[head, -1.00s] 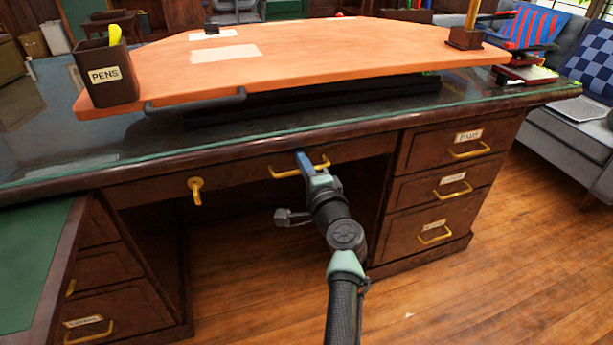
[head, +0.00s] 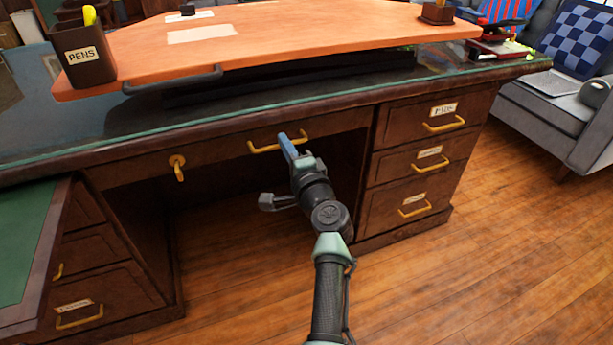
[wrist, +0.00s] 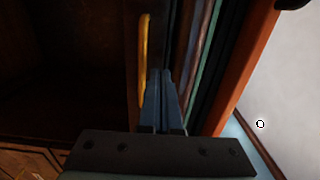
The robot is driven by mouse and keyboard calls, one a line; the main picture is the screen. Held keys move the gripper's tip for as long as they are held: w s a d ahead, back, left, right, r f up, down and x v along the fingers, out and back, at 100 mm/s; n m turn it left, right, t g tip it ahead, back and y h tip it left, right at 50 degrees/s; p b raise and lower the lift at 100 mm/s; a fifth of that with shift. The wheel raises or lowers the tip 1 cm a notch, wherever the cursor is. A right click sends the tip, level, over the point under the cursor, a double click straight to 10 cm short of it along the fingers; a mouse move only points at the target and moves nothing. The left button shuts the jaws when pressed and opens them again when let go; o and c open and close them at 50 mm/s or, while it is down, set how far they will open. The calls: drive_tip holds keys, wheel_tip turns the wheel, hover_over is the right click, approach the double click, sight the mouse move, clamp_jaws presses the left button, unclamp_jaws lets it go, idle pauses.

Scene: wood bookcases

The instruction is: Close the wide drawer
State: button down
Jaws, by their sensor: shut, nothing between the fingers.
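The wide drawer (head: 225,152) is the long dark wood front under the middle of the desk top. It carries a brass bar handle (head: 262,149) and a brass fitting (head: 178,167) to its left. The drawer front looks about flush with the desk, though any small gap is hard to tell. My gripper (head: 286,146) is shut and empty, its blue fingers in front of the bar handle. In the wrist view the fingers (wrist: 163,90) point at the drawer front beside the yellow handle (wrist: 144,48). Whether they touch is unclear.
The desk (head: 300,112) has a raised orange board (head: 300,45) with a pen cup (head: 82,55). Labelled drawers (head: 415,165) stand right of the open knee space, and more (head: 95,290) stand left. Wood floor (head: 480,270) is clear at front right. A grey sofa (head: 545,120) is beyond.

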drive_tip(key=p+v, duration=0.3)
drive_tip(key=v, duration=0.7)
